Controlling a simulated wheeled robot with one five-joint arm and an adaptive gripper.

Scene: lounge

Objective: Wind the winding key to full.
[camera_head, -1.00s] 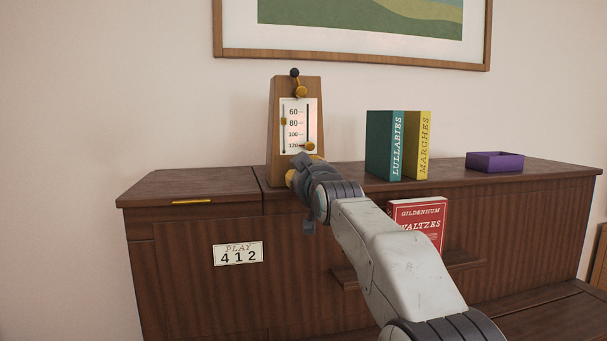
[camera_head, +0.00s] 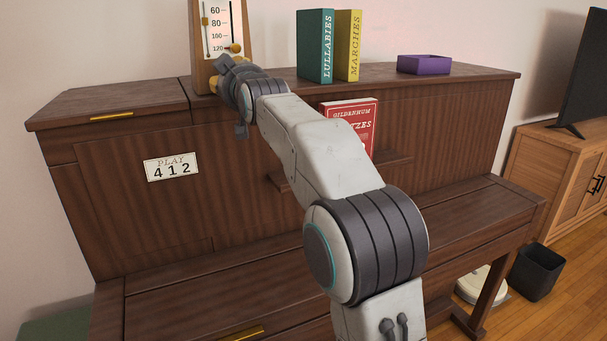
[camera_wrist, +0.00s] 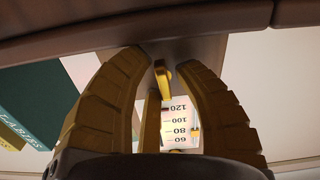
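The wooden metronome (camera_head: 201,70) stands upright on the piano top, its upper part cut off in the head view. Its white dial (camera_head: 216,28) shows numbers from 60 to 120. A small gold piece, apparently the winding key (camera_head: 234,48), sits low on the dial's right; the wrist view shows it (camera_wrist: 163,78) upside down, beside the 120. My gripper (camera_wrist: 163,66) is open, with its yellow fingers on either side of the key and gaps visible. A yellow strip behind the key is hard to identify. In the head view my wrist hides the metronome's lower front.
Green (camera_head: 315,46) and yellow (camera_head: 348,46) books and a purple tray (camera_head: 424,64) stand right of the metronome on the piano (camera_head: 120,220). A red book (camera_head: 350,118) rests on the ledge behind my arm. A dark bin (camera_head: 536,271) stands on the floor.

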